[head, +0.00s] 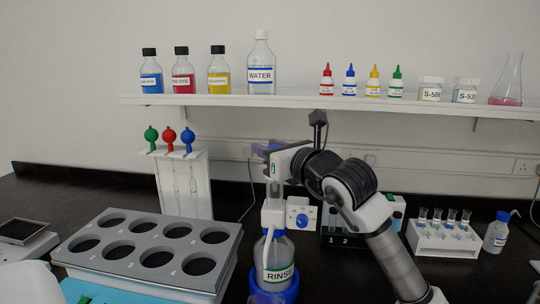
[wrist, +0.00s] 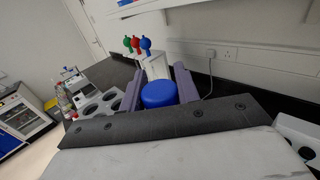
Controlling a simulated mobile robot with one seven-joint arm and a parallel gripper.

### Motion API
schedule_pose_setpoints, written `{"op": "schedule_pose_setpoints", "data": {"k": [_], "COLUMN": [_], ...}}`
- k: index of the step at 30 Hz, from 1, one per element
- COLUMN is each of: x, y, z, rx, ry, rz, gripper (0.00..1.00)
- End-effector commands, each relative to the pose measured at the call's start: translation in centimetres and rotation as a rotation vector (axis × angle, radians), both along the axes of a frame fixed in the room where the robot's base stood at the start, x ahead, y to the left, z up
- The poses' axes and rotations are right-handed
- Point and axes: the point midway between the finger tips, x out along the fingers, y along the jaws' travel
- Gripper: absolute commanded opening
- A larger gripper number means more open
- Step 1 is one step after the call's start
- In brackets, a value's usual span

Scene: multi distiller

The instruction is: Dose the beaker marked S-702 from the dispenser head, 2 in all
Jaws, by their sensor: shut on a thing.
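The dispenser head (head: 273,214) is white, with a clear barrel above it and a thin white spout hanging down in front. It sits on a clear bottle labelled RINSE (head: 278,252), which stands upright in a blue holder. My gripper (head: 270,150) is at the top of the barrel. In the wrist view its purple fingers (wrist: 158,84) stand either side of a round blue knob (wrist: 158,95), and it is shut on that knob. I can read no S-702 mark in either view, so I cannot place that beaker.
A grey rack (head: 140,222) with round holes stands left of the bottle. Pipettes with coloured bulbs (head: 170,138) hang behind it. A tube rack (head: 442,238) and small wash bottle (head: 496,232) stand at right. The shelf (head: 300,101) holds bottles, S-marked jars (head: 431,90) and a flask.

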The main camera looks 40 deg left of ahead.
Motion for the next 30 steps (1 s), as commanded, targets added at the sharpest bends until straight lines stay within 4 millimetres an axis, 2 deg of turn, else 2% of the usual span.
{"op": "schedule_pose_setpoints", "data": {"k": [5, 6, 10, 20, 25, 30], "x": [0.0, 0.0, 0.0, 0.0, -0.5, -1.4], "y": [0.0, 0.0, 0.0, -0.3, -2.6, -6.5], "z": [0.0, 0.0, 0.0, -0.1, -0.3, -0.4], "rx": [0.002, 0.002, 0.002, 0.002, 0.003, 0.003], "ry": [0.0, 0.0, 0.0, 0.0, -0.003, -0.004], "rz": [0.0, 0.0, 0.0, 0.0, -0.002, -0.004], "gripper": [0.0, 0.37, 0.53, 0.53, 0.53, 0.53]}}
